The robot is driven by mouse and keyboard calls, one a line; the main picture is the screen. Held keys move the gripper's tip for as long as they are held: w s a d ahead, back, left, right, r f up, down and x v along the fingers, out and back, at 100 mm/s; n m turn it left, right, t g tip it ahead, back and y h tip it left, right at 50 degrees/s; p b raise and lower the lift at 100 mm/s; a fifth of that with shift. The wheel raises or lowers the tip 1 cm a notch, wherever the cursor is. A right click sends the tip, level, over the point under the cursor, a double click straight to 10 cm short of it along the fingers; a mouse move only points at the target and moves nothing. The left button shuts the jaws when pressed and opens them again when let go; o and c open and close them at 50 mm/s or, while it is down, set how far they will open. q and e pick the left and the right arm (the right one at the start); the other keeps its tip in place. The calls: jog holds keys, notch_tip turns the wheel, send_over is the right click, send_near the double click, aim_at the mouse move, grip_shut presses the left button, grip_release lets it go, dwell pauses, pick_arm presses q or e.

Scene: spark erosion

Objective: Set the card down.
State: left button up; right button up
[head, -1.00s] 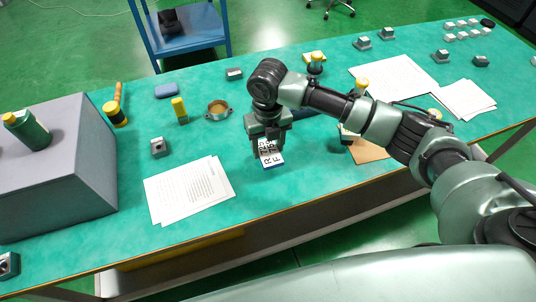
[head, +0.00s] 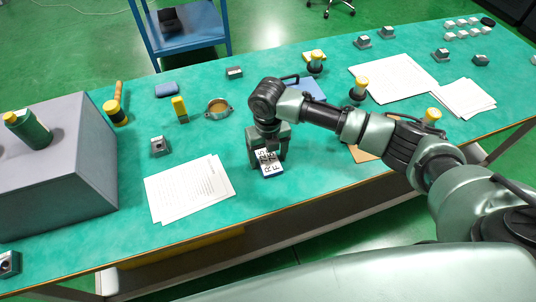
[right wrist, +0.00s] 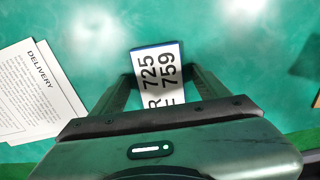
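The card (head: 271,170) is white with black print and a blue edge. It lies close to flat, near the front edge of the green table, to the right of the papers. My right gripper (head: 267,156) is above the card with a finger at each side of it. In the right wrist view the card (right wrist: 160,76) sits between the two fingertips, which meet its side edges. I cannot tell whether its underside touches the table. My left gripper is not in view.
Printed sheets (head: 190,190) lie left of the card, and a brown board (head: 362,154) lies to the right. A grey box (head: 60,170) stands at the left. A metal ring-shaped part (head: 218,109) is behind. Bare green table surrounds the card.

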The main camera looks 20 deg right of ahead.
aim_at(269, 159)
notch_tip(269, 159, up, 12)
jog(key=b, duration=0.1)
jog(key=shift+r, duration=0.2)
dwell(0.3)
jog(key=shift+d, duration=0.1)
